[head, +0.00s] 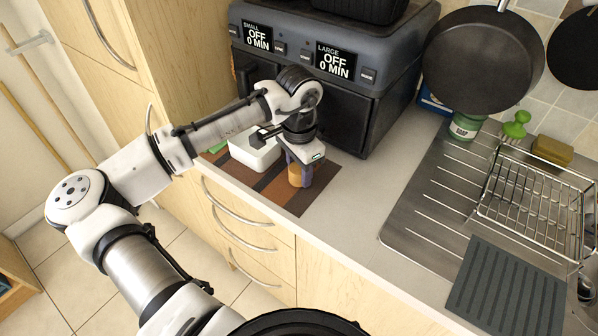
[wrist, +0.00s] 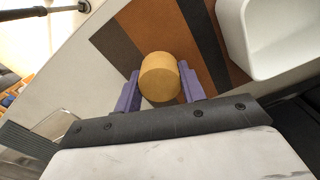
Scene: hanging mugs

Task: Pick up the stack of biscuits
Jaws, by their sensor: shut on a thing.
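The stack of biscuits (wrist: 160,77) is a round golden-brown cylinder, seen between my gripper's purple fingers in the wrist view. In the head view the stack (head: 294,176) shows as an orange-brown patch between the fingers. My gripper (wrist: 161,92) is shut on the stack, with one finger on each side; it also shows in the head view (head: 300,174), pointing down over the striped mat (head: 286,203). I cannot tell whether the stack touches the mat. Its lower end is hidden.
A white container (head: 253,152) stands on the mat beside my gripper. A black double oven (head: 345,110) stands behind. A steel dish rack (head: 535,200), a draining board (head: 425,205) and a grey ribbed mat (head: 507,290) are at right. The counter between is clear.

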